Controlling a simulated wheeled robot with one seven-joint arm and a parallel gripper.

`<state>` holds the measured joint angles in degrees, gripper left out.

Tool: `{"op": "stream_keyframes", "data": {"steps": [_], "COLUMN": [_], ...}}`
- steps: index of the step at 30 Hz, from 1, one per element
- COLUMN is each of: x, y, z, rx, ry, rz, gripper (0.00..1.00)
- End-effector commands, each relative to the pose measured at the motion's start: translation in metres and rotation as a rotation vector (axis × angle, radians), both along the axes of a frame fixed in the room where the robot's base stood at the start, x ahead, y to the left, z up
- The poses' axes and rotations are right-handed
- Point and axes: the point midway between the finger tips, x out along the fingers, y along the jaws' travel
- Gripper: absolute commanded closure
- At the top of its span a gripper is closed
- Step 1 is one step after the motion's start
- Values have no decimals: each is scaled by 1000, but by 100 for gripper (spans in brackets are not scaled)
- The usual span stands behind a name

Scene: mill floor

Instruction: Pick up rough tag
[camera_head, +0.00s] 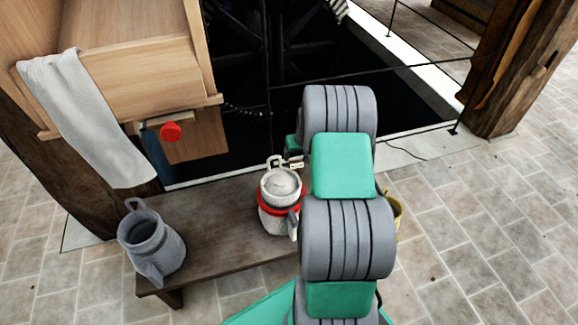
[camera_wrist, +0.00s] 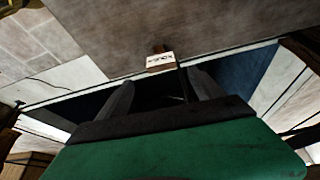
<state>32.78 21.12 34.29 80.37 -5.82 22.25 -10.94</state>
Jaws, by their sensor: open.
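The rough tag (camera_wrist: 160,62) shows in the wrist view as a small pale plate with dark upside-down lettering and a brown part behind it. It lies at the edge of a brown-grey surface. A small pale piece, likely the same tag (camera_head: 297,164), shows in the head view beside the white jug at the bench's far edge. My gripper (camera_wrist: 161,80) is open, with its two dark fingers on either side of the tag's line in the wrist view. The tag appears just beyond the fingertips; I cannot tell whether they touch. In the head view my arm hides the fingers.
A white jug with a red band (camera_head: 281,200) stands on the wooden bench (camera_head: 215,215), close to my arm. A grey jug (camera_head: 152,242) is at its left end. A wooden cabinet with a cloth (camera_head: 85,110) stands left; a dark pit with machinery (camera_head: 240,80) lies behind.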

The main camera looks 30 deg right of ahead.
Motion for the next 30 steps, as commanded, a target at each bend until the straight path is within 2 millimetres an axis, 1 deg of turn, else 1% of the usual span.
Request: {"op": "stream_keyframes", "data": {"steps": [1, 8, 9, 12, 15, 21, 23, 30], "x": [2, 17, 18, 24, 29, 30, 30, 29], "y": [0, 7, 7, 6, 3, 2, 1, 1], "z": [-9, -36, -44, -63, -73, -71, -71, -71], "rx": [0, 0, 1, 1, 0, -1, 0, 0], "ry": [1, 0, 1, 1, 0, -1, -1, 0], "rz": [1, 18, 20, 20, 18, 17, 16, 15], "gripper": [24, 24, 24, 24, 24, 24, 28, 47]}}
